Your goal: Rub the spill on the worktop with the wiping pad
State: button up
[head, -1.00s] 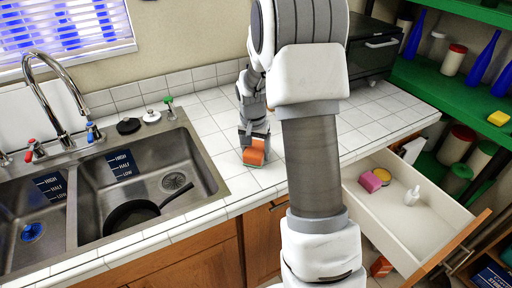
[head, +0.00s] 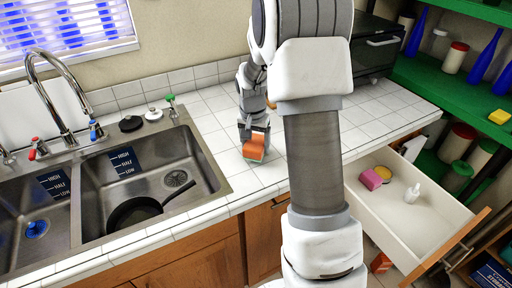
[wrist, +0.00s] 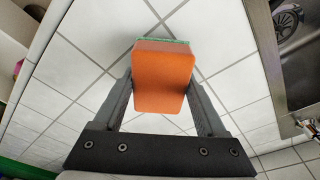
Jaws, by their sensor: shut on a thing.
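The wiping pad (head: 253,150) is an orange block with a green layer on its far side or underside. My gripper (head: 254,138) is shut on it, one finger on each side. In the wrist view the pad (wrist: 162,82) sits between the two dark fingers, its orange face towards the camera. The pad is over the white tiled worktop (head: 218,140), right of the sink; I cannot tell whether it touches the tiles. I cannot make out the spill in either view; pad and arm hide part of the worktop.
The steel sink (head: 150,175) with a dark pan (head: 133,212) lies left of the pad. An open drawer (head: 430,225) holding a pink block, a yellow item and a white bottle juts out on the right. A dark oven-like box (head: 378,45) stands at the back.

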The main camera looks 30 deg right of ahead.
aim_at(257, 140)
jog(key=shift+d+r, duration=0.25)
jog(key=shift+r, duration=0.35)
jog(key=shift+r+p, duration=1.9)
jog(key=shift+r, duration=0.6)
jog(key=shift+a+f, duration=0.1)
